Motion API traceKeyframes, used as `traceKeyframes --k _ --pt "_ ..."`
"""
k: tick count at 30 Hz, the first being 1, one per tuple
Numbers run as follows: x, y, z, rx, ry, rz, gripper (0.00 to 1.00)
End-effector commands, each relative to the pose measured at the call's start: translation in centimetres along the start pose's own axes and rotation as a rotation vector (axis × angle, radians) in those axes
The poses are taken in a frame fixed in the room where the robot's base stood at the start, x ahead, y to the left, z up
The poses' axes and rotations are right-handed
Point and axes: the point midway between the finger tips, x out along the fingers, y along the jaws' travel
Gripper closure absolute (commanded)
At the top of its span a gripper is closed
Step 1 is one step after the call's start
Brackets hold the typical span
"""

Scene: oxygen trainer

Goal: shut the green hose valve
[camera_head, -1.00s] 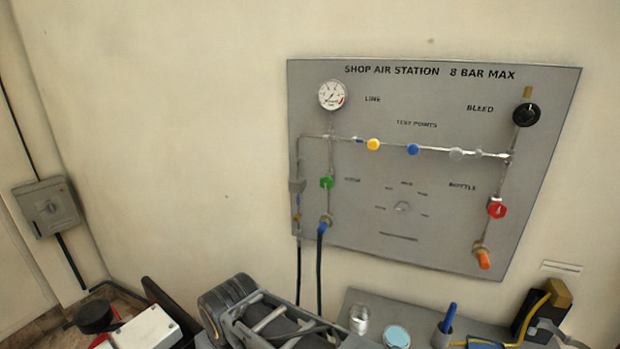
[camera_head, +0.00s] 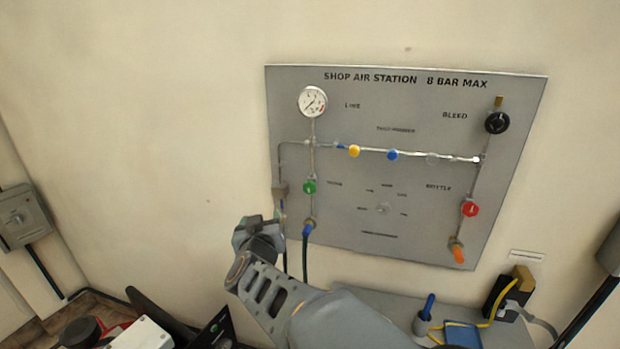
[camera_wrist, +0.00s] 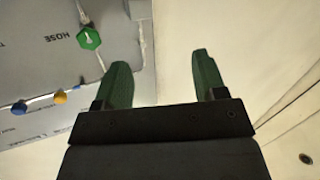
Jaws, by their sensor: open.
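The green hose valve (camera_head: 309,187) is a small green knob on the lower left of the grey wall panel (camera_head: 340,220), below the line gauge. It also shows in the wrist view (camera_wrist: 89,38) as a green hexagonal knob beside the word HOSE. My gripper (camera_wrist: 157,75) has two green fingers, spread apart with nothing between them. In the wrist view the knob is to the left of the left finger, outside the jaws and apart from them. In the head view my arm reaches up below and left of the valve; the fingertips are hidden there.
The panel also bears a gauge (camera_head: 312,101), a yellow knob (camera_head: 354,151), a blue knob (camera_head: 392,155), a red valve (camera_head: 469,209) and a black bleed knob (camera_head: 497,123). A dark hose hangs from the blue fitting (camera_head: 308,229) under the green valve. Bare wall lies left of the panel.

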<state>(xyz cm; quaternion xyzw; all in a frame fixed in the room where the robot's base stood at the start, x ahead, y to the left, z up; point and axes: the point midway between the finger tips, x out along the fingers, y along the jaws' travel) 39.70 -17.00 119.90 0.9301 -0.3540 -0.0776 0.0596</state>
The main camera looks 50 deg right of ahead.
Motion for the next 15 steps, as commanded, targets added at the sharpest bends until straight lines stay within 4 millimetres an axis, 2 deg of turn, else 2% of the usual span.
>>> traceKeyframes --k 1,3,6,11,15 --pt "0.2 1.8 -0.5 -0.012 0.01 0.088 0.35" --pt "0.1 3.9 -0.7 -0.033 0.019 0.193 0.35" --pt "-0.1 5.9 -0.8 -0.057 0.022 0.301 0.35" --pt "0.5 7.7 -0.8 -0.075 0.019 0.378 0.35" --pt "2.5 8.7 -0.8 -0.078 0.017 0.387 0.35"
